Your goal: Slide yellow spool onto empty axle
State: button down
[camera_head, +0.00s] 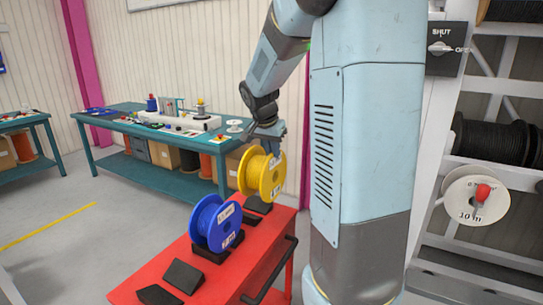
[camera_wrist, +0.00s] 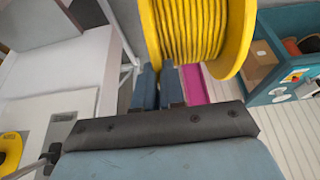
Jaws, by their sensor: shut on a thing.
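The yellow spool (camera_head: 262,175) is at the far end of the red cart in the head view, directly over a black cradle block (camera_head: 259,204). I cannot tell whether it touches the block. It also fills the upper middle of the wrist view (camera_wrist: 192,30), wound with yellow cable. My gripper (camera_head: 268,130) is at the spool's top edge and shut on it; its blue fingers show below the spool in the wrist view (camera_wrist: 168,84). I cannot make out an empty axle; my arm hides part of the rack.
A blue spool (camera_head: 217,223) sits on the red cart (camera_head: 150,280) among black blocks. At the right, a grey rack (camera_head: 500,85) holds a black cable reel (camera_head: 490,139) and a white-flanged reel (camera_head: 474,199) with a red knob. A teal workbench (camera_head: 175,132) stands behind.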

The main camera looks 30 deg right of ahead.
jog(key=shift+r, duration=1.75)
jog(key=shift+w, duration=0.1)
jog(key=shift+f, duration=0.1)
